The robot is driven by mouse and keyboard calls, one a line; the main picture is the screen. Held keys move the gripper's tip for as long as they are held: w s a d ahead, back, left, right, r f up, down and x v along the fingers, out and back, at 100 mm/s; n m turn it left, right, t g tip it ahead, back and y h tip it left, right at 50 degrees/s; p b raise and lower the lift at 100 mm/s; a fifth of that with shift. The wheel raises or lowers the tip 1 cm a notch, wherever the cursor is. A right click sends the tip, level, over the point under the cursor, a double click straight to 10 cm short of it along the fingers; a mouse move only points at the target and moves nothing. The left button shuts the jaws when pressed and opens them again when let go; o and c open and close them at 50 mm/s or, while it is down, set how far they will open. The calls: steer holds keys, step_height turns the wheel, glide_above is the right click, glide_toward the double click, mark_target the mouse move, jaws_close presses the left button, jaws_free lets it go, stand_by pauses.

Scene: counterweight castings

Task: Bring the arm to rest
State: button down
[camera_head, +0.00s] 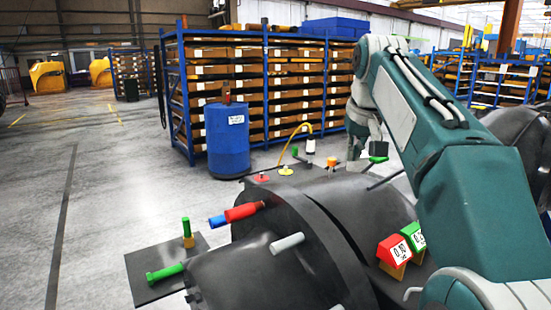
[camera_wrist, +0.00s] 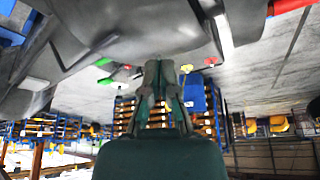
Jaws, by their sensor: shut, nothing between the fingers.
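My gripper (camera_wrist: 160,66) shows in the wrist view with its two fingers together and nothing between them. The wrist view is upside down, and the fingers point towards the dark casting (camera_wrist: 170,28) at the top of the picture. In the head view my teal arm reaches up from the lower right, bends at the top and folds down over the far side of the large dark casting (camera_head: 350,205). The fingertips are hard to make out there. I see no contact between the gripper and any object.
A blue drum (camera_head: 228,140) and a blue rack (camera_head: 175,100) stand behind. The floor at left is open.

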steer(key=s+f, duration=2.4)
steer(key=s, duration=0.4)
steer(key=shift+s+a+f+t, duration=0.15)
steer(key=shift+s+f+t, duration=0.1)
steer(key=shift+t, duration=0.15)
